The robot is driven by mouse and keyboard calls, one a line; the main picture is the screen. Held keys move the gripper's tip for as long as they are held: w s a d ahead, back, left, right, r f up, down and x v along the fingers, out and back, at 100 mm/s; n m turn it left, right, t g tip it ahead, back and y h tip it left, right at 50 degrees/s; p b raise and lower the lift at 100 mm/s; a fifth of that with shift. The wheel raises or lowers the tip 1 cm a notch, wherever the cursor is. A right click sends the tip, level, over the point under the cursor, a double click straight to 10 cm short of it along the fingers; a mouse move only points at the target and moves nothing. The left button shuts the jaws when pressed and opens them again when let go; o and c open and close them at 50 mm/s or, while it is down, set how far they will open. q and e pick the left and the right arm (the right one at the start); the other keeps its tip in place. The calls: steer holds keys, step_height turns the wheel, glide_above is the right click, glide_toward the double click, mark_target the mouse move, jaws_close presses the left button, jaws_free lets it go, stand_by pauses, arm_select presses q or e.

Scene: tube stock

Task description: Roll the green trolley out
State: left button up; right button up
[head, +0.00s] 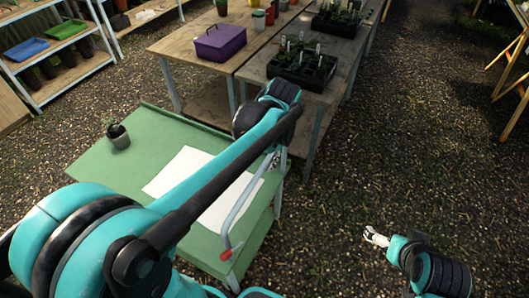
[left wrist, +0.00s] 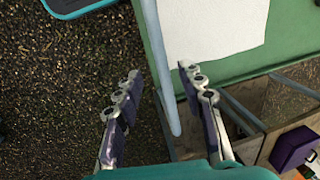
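The green trolley (head: 170,130) stands left of centre in the head view, with a white sheet (head: 180,170) on its top. Its pale metal handle (head: 241,206) runs along the right side and has a red fitting at the near end. The trolley top (left wrist: 285,48) also shows in the left wrist view. My left gripper (left wrist: 160,77) is open, with the handle bar (left wrist: 153,40) running between its two fingers and a gap on each side. My left arm hides part of the trolley. My right gripper (head: 376,237) hangs over gravel at the lower right; its fingers are too small to judge.
A small potted plant (head: 118,136) stands on the trolley. Wooden tables (head: 170,50) with a purple box (head: 220,42) and black plant trays (head: 302,66) stand just behind. Shelves (head: 75,75) are at the upper left. Gravel (head: 400,140) is clear to the right.

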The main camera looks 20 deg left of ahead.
arm_select(q)
steer(key=r, duration=0.3)
steer(key=shift+d+r, duration=0.4)
